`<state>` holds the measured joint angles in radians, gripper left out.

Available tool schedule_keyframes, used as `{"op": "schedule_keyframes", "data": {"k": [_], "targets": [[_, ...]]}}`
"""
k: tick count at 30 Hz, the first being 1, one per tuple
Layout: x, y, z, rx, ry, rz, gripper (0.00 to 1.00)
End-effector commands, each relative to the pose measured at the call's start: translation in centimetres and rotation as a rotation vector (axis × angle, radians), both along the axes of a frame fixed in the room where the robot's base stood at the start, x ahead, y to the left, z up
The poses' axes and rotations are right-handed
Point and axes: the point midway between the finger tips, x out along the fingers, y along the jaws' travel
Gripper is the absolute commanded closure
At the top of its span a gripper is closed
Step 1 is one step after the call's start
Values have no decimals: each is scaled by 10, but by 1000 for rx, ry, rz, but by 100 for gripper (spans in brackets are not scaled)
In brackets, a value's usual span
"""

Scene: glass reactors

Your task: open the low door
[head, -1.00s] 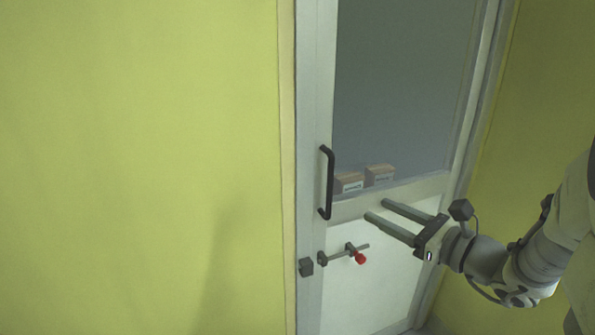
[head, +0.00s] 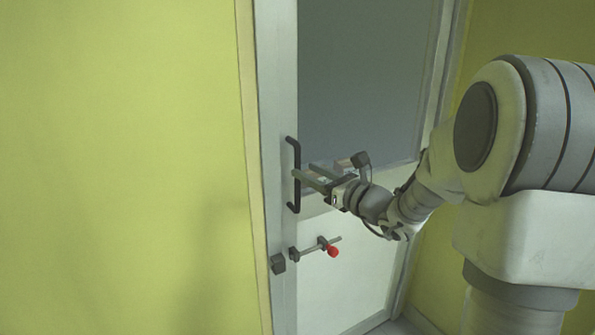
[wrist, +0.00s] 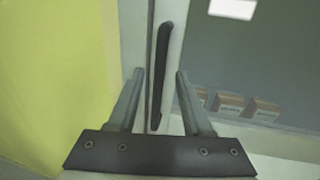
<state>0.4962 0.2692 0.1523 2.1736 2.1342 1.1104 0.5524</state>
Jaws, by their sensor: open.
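The pale door (head: 350,275) has a grey glass upper part and looks closed in its frame. A black vertical bar handle (head: 291,150) is on its left edge. A sliding bolt (head: 317,246) with a red knob (head: 333,251) sits below; its bar appears to end at its left bracket, short of a dark block (head: 278,263). My gripper (head: 303,170) is open at the middle of the handle. In the wrist view the black handle (wrist: 158,62) shows between the two spread fingers; I cannot tell whether they touch it.
A yellow-green wall (head: 120,170) fills the left, and another (head: 508,40) stands at the right of the door. Several small boxes (wrist: 229,104) show behind the glass. My arm covers much of the right side in the head view.

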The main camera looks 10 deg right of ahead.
Motion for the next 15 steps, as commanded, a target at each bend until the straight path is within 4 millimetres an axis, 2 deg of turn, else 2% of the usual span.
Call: {"op": "schedule_keyframes", "data": {"k": [6,15], "targets": [[29,17,-1,0,-1,3,50],[38,22,0,1,0,0,50]]}}
